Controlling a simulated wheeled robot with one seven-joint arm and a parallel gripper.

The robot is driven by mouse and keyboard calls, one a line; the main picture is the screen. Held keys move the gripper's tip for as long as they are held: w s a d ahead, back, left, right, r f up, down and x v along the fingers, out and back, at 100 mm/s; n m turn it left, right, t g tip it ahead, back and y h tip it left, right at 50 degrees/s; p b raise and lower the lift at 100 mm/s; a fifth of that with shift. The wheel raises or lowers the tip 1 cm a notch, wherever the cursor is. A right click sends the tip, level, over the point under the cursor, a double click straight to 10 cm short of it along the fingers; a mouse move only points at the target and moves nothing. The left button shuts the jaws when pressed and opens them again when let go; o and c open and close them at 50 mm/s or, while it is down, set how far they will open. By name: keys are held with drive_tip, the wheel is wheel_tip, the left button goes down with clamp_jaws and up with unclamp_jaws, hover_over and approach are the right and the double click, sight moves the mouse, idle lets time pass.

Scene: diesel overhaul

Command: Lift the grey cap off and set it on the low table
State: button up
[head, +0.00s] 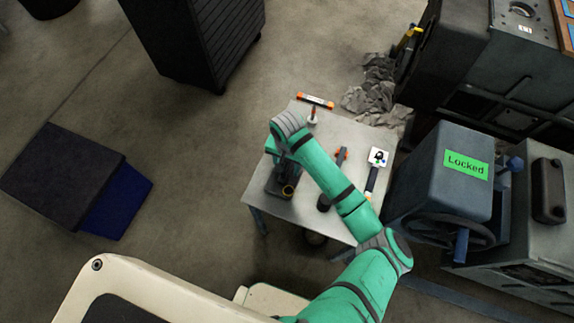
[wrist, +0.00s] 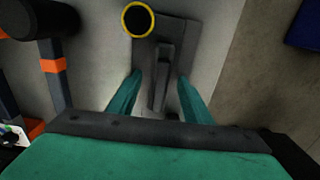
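A dark grey piece (head: 276,183) with a raised ridge lies on the low table (head: 326,125); it looks like the grey cap, but I cannot be sure. It also shows in the wrist view (wrist: 178,32), its ridge between my fingers. A yellow-rimmed round opening (wrist: 138,19) is beside the ridge. My gripper (wrist: 159,80) points down at the piece, fingers apart on both sides of the ridge, with gaps visible. In the head view my wrist hides part of the piece.
A red-banded hammer-like tool (head: 338,164), a white-marked tool (head: 376,165) and an orange-ended bar (head: 315,101) lie on the table. Right of it stands a grey housing (head: 442,158) with a green "Locked" label. Open floor lies left of the table.

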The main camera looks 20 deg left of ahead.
wheel_tip(320, 180, up, 10)
drive_tip(key=shift+f, duration=0.1)
drive_tip(key=shift+s+r, duration=0.1)
drive_tip(key=shift+r, duration=0.4)
